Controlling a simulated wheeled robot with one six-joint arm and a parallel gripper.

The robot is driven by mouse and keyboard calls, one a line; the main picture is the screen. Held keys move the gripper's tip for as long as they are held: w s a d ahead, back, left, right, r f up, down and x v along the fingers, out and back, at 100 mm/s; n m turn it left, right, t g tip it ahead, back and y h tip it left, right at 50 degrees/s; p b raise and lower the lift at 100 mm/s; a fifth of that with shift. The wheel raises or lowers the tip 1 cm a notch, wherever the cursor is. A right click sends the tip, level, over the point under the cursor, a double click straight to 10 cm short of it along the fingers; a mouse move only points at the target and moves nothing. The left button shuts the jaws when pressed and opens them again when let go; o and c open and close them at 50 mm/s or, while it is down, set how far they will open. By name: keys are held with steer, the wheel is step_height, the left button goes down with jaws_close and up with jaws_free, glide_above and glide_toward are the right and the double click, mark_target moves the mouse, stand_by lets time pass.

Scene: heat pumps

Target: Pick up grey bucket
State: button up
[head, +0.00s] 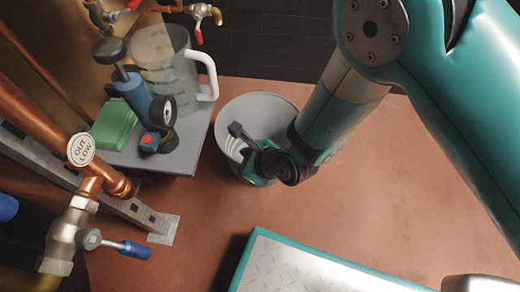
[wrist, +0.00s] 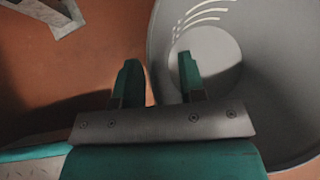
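The grey bucket (head: 262,108) stands on the reddish-brown floor in the middle of the head view, partly hidden behind my gripper and arm. In the wrist view the bucket (wrist: 265,95) fills the right side, with light curved marks on its inner wall and a round pale bottom. My gripper (wrist: 160,80) is open. One finger is outside the bucket over the floor and the other is over the inside, with the near wall between them. Whether either finger touches the wall cannot be told. In the head view my gripper (head: 243,155) is at the bucket's front rim.
A grey stand (head: 180,162) left of the bucket carries a clear jug (head: 160,60), a blue hand pump (head: 140,95) and a green box (head: 113,124). Copper pipes (head: 45,128) and a valve (head: 68,235) are at the left. Floor (head: 400,190) to the right is clear.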

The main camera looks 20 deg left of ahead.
jaws_close()
stand_by(1.4)
